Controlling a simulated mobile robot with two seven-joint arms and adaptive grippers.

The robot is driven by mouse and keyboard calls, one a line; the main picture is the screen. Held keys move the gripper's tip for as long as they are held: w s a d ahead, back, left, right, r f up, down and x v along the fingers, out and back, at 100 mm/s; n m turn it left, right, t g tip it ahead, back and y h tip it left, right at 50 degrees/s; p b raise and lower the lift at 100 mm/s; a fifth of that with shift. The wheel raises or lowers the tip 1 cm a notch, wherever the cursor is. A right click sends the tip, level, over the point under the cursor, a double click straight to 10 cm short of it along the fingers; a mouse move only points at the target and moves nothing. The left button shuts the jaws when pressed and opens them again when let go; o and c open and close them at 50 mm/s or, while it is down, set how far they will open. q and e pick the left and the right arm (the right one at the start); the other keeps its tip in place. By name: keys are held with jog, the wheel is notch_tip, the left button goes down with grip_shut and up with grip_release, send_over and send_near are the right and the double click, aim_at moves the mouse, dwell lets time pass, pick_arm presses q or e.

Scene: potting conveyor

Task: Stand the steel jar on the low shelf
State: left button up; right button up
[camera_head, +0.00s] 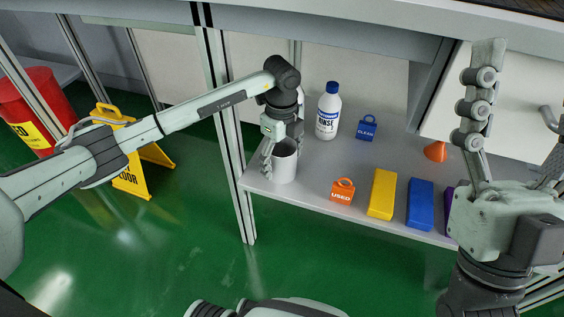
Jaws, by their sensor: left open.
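A pale grey, open-topped cylinder, which looks like the steel jar (285,164), stands upright on the low shelf (311,186) near its left front corner. My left gripper (280,158) is open at the jar, with its fingers at the jar's rim and left side. Whether the fingers touch it I cannot tell. My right gripper (480,92) is raised at the right, pointing up, with nothing seen in it. Only one side of its fingers shows clearly.
On the shelf are a white rinse bottle (328,112), a blue clean tag (367,128), an orange used tag (342,191), a yellow block (382,194), a blue block (420,204) and an orange cone (436,151). A yellow floor sign (130,180) and red bin (35,105) stand left.

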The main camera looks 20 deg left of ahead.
pick_arm(q)
notch_tip(320, 180, up, 6)
jog(key=p, duration=0.1)
pick_arm(e)
jog(key=shift+w+a+f+g, duration=0.3)
jog(key=shift+w+f+g, duration=0.05)
jog(key=shift+w+g, duration=0.2)
jog(key=shift+w+a+f+g, duration=0.3)
jog(key=shift+w+g, duration=0.25)
